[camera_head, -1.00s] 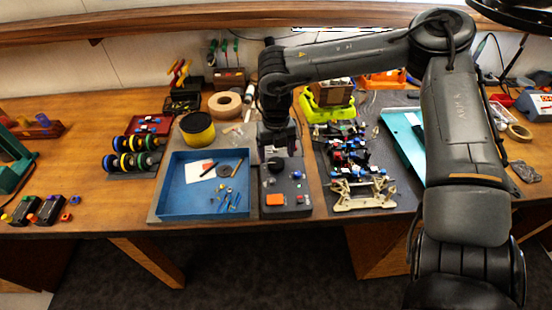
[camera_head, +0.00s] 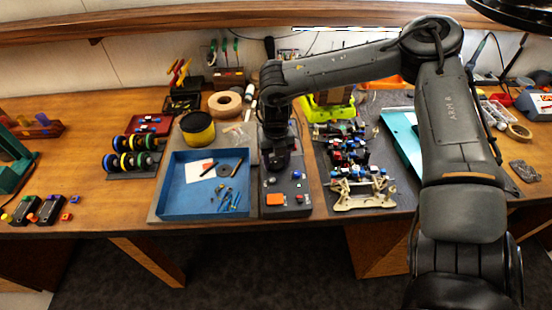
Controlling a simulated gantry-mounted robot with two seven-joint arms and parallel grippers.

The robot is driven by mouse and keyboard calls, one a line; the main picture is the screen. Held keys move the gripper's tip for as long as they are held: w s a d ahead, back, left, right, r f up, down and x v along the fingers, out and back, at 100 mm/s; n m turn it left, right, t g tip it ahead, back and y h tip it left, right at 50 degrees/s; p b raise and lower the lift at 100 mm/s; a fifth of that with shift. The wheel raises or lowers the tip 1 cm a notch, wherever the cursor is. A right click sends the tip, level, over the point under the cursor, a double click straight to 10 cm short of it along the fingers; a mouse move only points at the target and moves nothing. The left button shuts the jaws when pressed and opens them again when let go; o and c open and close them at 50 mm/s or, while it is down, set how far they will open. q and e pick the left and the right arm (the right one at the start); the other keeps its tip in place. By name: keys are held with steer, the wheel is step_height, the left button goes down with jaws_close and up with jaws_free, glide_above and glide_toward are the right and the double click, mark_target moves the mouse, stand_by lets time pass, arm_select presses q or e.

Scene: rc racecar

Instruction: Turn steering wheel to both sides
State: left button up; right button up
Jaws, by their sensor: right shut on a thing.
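My right gripper (camera_head: 277,162) reaches down over the upper part of this box. It is shut on the round black steering wheel of the box, which the fingers mostly hide. The exact finger contact is too small to see. My left gripper is out of view.
A blue tray (camera_head: 172,209) with small tools lies left of the box. The RC car chassis (camera_head: 357,180) sits on a dark mat to the right. The bench's front edge is close to the box.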

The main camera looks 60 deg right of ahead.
steer(key=shift+c, duration=0.3)
steer(key=shift+m+b, duration=0.4)
steer(key=shift+b, duration=0.05)
steer(key=m+b, duration=0.2)
steer(key=shift+f+m, duration=0.1)
steer(key=shift+m, duration=0.3)
steer(key=m+b, duration=0.2)
steer(key=m, duration=0.1)
steer(key=shift+m, duration=0.8)
steer(key=shift+b, duration=0.3)
